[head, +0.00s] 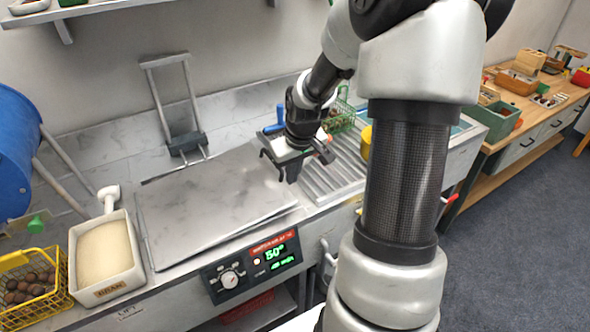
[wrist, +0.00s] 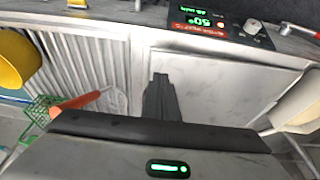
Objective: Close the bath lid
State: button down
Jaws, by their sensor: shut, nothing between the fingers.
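The bath lid (head: 215,205) is a broad grey metal plate lying nearly flat over the bath, behind the control panel. A thin dark line runs along its left and front edges; I cannot tell whether it is fully seated. It also shows in the wrist view (wrist: 215,88). My gripper (head: 291,174) is above the lid's right edge, beside the ribbed drainer. In the wrist view its fingers (wrist: 161,80) are together and empty, pointing over the lid's side edge. Contact with the lid cannot be made out.
A control panel (head: 252,266) reads 50°. A bran tray (head: 105,257) and a yellow basket (head: 35,292) of chestnuts stand at left. The ribbed drainer (head: 330,170) and a green basket (head: 342,118) lie right. A metal frame (head: 178,105) stands behind the lid.

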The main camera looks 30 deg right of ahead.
aim_at(290, 200)
jog(key=x, duration=0.5)
jog(key=s+x, duration=0.1)
jog(key=x, duration=0.2)
jog(key=shift+d+f+b, duration=0.25)
jog(key=shift+f+b, duration=0.1)
jog(key=shift+f, duration=0.15)
